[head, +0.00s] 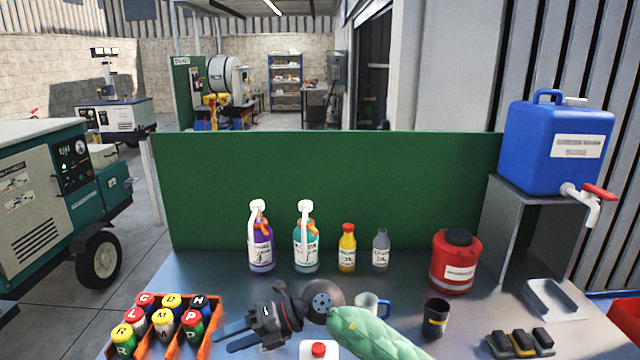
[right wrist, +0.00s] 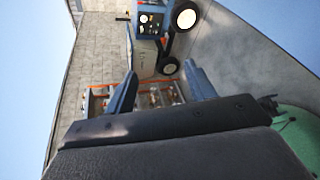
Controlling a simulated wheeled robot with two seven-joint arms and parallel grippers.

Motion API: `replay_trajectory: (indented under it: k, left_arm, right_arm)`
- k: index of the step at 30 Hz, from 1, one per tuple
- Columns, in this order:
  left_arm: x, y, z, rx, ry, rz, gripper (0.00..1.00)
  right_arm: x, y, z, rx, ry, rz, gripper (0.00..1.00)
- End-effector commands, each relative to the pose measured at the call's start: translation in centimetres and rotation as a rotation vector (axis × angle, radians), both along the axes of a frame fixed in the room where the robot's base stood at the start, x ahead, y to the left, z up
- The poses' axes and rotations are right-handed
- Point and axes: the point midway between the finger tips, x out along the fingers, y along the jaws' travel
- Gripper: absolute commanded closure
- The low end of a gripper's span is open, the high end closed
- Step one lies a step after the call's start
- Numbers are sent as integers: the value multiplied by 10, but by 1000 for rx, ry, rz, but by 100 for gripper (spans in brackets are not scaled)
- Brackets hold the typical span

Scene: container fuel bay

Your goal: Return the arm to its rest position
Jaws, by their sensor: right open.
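My right gripper (head: 224,340) is low over the front of the grey bench (head: 205,277), its two fingers pointing left toward the orange rack (head: 211,338). The fingers are apart with nothing between them. My right arm, in a green sleeve, comes in from the lower right and covers part of the bench. In the right wrist view the same gripper (right wrist: 160,82) shows two separated fingers and an empty gap. My left gripper is in no view.
The orange rack holds several lettered cans. Purple (head: 261,247) and teal (head: 306,248) bottles, a yellow bottle (head: 347,249), a grey bottle (head: 380,251) and a red canister (head: 455,263) stand behind. A mug (head: 368,306) and dark cup (head: 435,318) stand near my arm.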

Motion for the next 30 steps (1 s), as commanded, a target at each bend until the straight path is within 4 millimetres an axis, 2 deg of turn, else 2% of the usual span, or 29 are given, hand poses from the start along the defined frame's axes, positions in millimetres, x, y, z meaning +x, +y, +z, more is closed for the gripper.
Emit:
replay_trajectory:
  k: [4, 8, 12, 16, 19, 23, 26, 30]
  left_arm:
    - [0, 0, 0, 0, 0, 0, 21]
    - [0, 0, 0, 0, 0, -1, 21]
    - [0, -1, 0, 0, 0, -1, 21]
    - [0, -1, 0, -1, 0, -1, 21]
    - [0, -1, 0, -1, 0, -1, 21]
    - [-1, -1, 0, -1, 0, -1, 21]
    - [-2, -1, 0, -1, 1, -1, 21]
    - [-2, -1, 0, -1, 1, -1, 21]
  right_arm:
    - [-10, 3, 38, 291, 128, -102, 45]
    - [-5, -11, 68, 519, 247, -228, 45]
    - [9, -40, 89, 738, 385, -390, 45]
    - [26, -78, 94, 911, 523, -568, 45]
    - [40, -112, 87, 1021, 633, -720, 45]
    - [52, -159, 63, 1130, 783, -933, 45]
    - [57, -196, 36, 1188, 904, -1108, 45]
    - [52, -245, -14, 1221, 1077, -1361, 45]
